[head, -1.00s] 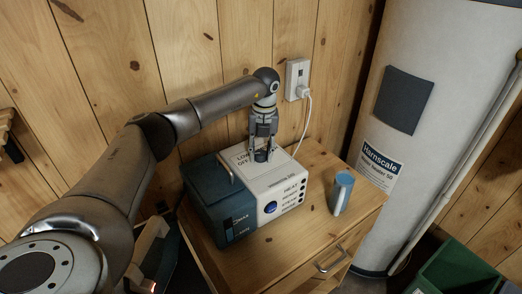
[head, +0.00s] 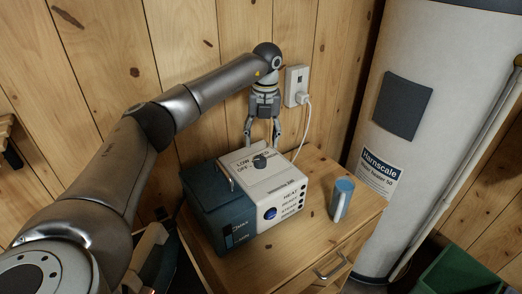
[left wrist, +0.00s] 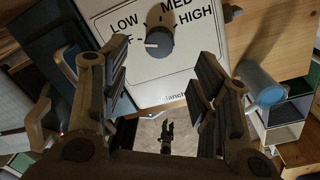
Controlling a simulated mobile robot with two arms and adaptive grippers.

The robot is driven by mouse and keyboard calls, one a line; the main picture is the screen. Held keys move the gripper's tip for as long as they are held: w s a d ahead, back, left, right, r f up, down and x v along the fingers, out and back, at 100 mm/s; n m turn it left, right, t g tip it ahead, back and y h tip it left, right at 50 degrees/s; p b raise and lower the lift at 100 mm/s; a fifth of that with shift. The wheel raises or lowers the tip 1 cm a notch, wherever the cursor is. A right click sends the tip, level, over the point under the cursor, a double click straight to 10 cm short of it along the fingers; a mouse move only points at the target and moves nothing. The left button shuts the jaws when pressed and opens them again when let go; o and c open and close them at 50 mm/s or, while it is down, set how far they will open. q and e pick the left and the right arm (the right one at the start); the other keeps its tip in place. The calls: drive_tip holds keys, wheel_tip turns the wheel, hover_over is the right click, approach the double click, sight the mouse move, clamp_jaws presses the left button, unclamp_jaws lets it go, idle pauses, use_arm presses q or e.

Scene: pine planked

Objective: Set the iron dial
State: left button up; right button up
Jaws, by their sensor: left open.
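The iron dial (head: 260,161) is a dark round knob on the white top of the box-shaped iron unit (head: 283,184). In the left wrist view the dial (left wrist: 159,42) has LOW, MED and HIGH printed around it. Its pale mark points left, towards the partly hidden OFF label. My left gripper (head: 262,140) is open and empty, above and a little behind the dial, not touching it. Its two spread fingers (left wrist: 158,85) frame the lower wrist view. A small dark two-pronged shape (left wrist: 167,135), seemingly my right gripper, shows far below; its opening is unclear.
The unit stands on a wooden cabinet (head: 275,248). A plugged wall outlet (head: 297,86) with a white cord is behind. A big white water heater (head: 400,40) stands right, with a green crate (head: 460,272) lower right.

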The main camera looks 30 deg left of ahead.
use_arm(q)
drive_tip(key=shift+w+d+r, duration=0.1)
drive_tip(key=shift+r, duration=2.05)
